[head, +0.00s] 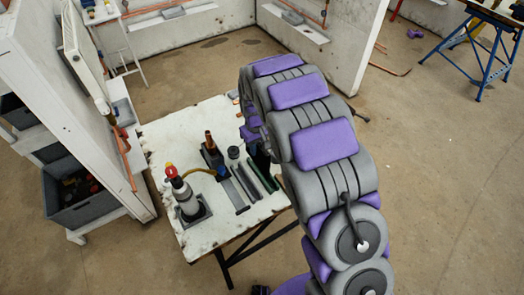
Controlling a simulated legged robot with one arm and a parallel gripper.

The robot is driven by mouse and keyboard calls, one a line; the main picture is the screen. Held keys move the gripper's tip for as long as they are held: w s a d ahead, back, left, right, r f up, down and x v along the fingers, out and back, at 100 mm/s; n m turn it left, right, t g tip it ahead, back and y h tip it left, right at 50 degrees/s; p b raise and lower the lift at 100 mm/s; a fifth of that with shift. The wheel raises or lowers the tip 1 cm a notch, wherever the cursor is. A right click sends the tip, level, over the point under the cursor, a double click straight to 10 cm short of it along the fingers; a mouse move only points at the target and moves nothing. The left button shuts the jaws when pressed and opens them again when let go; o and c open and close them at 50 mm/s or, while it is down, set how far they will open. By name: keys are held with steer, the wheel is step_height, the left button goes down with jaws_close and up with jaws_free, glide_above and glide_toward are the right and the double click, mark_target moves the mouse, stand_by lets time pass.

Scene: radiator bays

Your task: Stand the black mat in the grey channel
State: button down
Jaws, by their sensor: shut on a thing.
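My gripper (253,140) is over the far right part of the white bench, mostly hidden behind my arm. It is shut on a dark upright piece (261,158), which looks like the black mat; its shape and lower edge are hard to make out. A grey channel (245,184) lies on the bench, a long narrow strip just left of and nearer than the gripper. I cannot tell whether the mat touches it.
On the white bench (185,135) stand a red-topped torch (181,190) and a copper fitting (209,140) on a dark block. A dark green strip (263,177) lies right of the channel. A wall with a radiator (85,45) is at left.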

steer(key=s+a+f+b, duration=0.3)
steer(key=a+f, duration=0.1)
steer(key=f, duration=0.1)
steer(key=shift+a, duration=0.25)
stand_by(0.4)
steer(key=shift+f, duration=0.15)
steer(key=shift+d+f, duration=0.15)
steer(key=shift+f, duration=0.1)
steer(key=shift+s, duration=0.1)
steer(key=shift+f, duration=0.1)
steer(key=shift+f, duration=0.5)
